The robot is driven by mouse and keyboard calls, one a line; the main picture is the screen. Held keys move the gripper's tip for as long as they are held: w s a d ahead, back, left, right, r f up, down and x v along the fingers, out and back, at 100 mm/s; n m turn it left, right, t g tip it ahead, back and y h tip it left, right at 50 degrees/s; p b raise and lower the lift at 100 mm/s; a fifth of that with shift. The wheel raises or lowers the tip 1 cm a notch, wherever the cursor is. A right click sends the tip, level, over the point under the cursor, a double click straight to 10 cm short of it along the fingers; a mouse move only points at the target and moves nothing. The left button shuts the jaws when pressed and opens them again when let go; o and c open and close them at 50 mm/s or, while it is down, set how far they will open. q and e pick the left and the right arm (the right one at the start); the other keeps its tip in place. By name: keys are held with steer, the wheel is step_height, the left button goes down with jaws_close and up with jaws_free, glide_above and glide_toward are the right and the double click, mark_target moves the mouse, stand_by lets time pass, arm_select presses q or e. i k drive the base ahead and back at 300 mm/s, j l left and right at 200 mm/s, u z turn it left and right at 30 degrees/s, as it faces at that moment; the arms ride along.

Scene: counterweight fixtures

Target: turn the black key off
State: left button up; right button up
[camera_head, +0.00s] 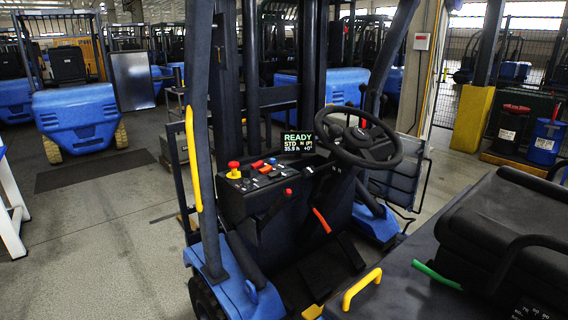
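The forklift dash panel (241,194) sits left of the steering wheel (358,140). It carries a red stop button (233,168) on a yellow base, and orange and red switches (263,163) beside it. The lit display (300,142) reads "READY", "STD N (P)", "35.9 h" and "+0°". Small dark parts sit among the switches, but I cannot make out which one is the black key or how it is turned. Neither of my grippers is in view.
A dark blue roof pillar (197,110) with a yellow grab handle (193,160) stands left of the dash. The black seat (500,225) and a yellow handle (361,288) are at the lower right. Other forklifts (82,110) stand behind. Open floor lies at left.

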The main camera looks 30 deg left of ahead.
mark_target(246, 173)
steer(key=i+j+z, duration=0.2)
steer(key=j, duration=0.6)
steer(key=i+j+z, duration=0.2)
steer(key=j, duration=0.65)
steer(key=j+z, duration=0.2)
steer(key=j, duration=0.6)
